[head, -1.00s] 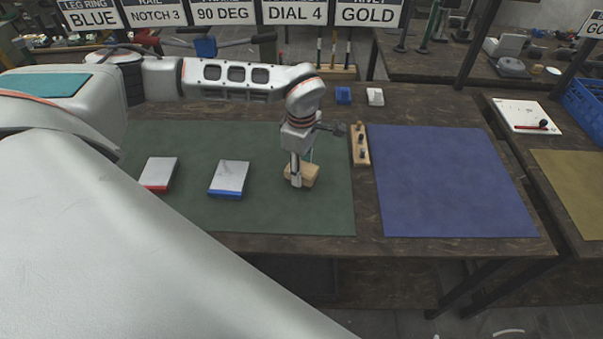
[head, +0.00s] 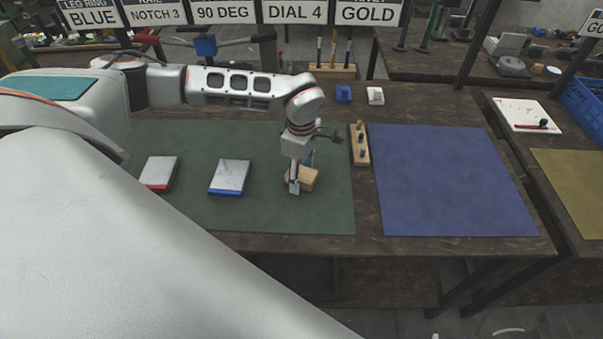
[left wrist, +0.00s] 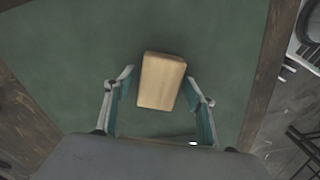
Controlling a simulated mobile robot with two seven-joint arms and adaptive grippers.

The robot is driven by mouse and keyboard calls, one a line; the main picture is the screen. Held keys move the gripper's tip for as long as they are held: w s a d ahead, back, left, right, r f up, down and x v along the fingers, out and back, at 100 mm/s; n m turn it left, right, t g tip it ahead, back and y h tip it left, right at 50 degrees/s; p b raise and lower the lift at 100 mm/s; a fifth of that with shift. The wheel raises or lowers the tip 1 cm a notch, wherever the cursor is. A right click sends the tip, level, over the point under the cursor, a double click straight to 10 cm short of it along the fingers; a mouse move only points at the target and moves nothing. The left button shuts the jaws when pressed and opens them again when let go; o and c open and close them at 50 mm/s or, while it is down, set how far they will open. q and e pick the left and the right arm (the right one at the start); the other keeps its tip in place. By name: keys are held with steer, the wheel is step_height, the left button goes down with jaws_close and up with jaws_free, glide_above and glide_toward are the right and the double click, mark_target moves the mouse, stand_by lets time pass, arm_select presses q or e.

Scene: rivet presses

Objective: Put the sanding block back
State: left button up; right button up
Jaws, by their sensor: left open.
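The sanding block looks to be the tan wooden block (head: 306,179) lying on the green mat (head: 325,215) near its right edge. In the left wrist view the block (left wrist: 160,82) lies between and just beyond the fingertips. My left gripper (head: 298,188) is over the block, pointing down, and partly hides it. It also shows in the left wrist view (left wrist: 161,88), open, with its two fingers on either side of the block's near end. I cannot tell whether a finger touches it. My right gripper is not in view.
Two grey-topped blocks, one red-edged (head: 160,172) and one blue-edged (head: 229,177), lie left on the green mat. A wooden rack with dark knobs (head: 359,146) stands between the green mat and the clear blue mat (head: 450,190). Small blue (head: 343,94) and white (head: 375,95) pieces sit behind.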

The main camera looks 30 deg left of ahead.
mark_target(301, 173)
arm_select(q)
step_height(301, 173, up, 12)
steer(key=shift+r+b, duration=0.15)
steer(key=shift+b, duration=0.3)
stand_by(0.5)
